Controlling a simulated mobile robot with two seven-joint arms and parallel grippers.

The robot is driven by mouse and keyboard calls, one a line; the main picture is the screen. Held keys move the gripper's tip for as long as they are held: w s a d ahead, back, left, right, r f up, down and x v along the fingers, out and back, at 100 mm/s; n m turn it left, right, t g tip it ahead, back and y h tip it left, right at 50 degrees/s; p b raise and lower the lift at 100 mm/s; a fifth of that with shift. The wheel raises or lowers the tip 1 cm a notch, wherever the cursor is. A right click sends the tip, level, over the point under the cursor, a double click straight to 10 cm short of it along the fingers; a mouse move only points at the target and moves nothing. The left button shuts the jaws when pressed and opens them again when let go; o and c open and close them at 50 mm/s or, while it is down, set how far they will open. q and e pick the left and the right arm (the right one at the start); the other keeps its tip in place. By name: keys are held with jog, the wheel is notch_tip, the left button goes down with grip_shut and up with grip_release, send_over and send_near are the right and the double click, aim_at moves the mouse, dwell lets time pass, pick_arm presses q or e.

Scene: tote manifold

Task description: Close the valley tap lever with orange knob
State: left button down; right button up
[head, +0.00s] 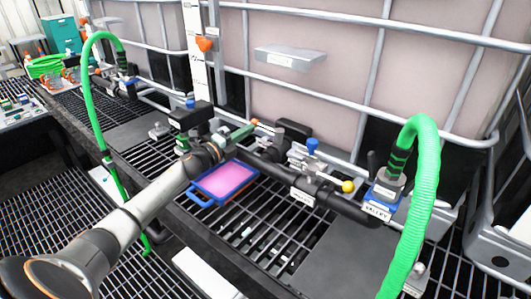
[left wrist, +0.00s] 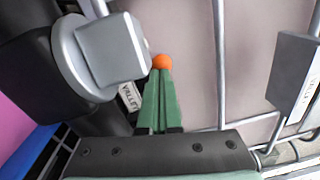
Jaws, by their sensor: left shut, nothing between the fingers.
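The orange knob (head: 254,121) of the tap lever shows just past my left gripper's fingertips in the head view. In the left wrist view the orange knob (left wrist: 162,62) sits right at the tips of my green fingers, and I cannot tell whether they touch it. My left gripper (head: 244,130) is shut and empty; its fingers also show together in the left wrist view (left wrist: 161,80). A white VALLEY label (left wrist: 130,97) is left of the fingers, beside a grey fitting (left wrist: 98,55). The lever's shaft is mostly hidden. My right gripper is not in view.
The dark pipe manifold (head: 345,207) runs along the grating, with a yellow knob (head: 348,186) and a blue knob (head: 312,145). Green hoses (head: 422,190) rise at both sides. A blue tray with a pink surface (head: 243,190) lies below my gripper. Caged totes (head: 330,75) stand behind.

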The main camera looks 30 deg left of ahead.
pick_arm(q)
jog(key=shift+a+r, duration=0.25)
jog(key=shift+r, duration=0.1)
jog(key=s+f, duration=0.1)
jog(key=s, duration=1.1)
jog(key=shift+s+a+f, duration=0.15)
jog(key=shift+s+a, duration=0.1)
jog(key=shift+a, duration=0.2)
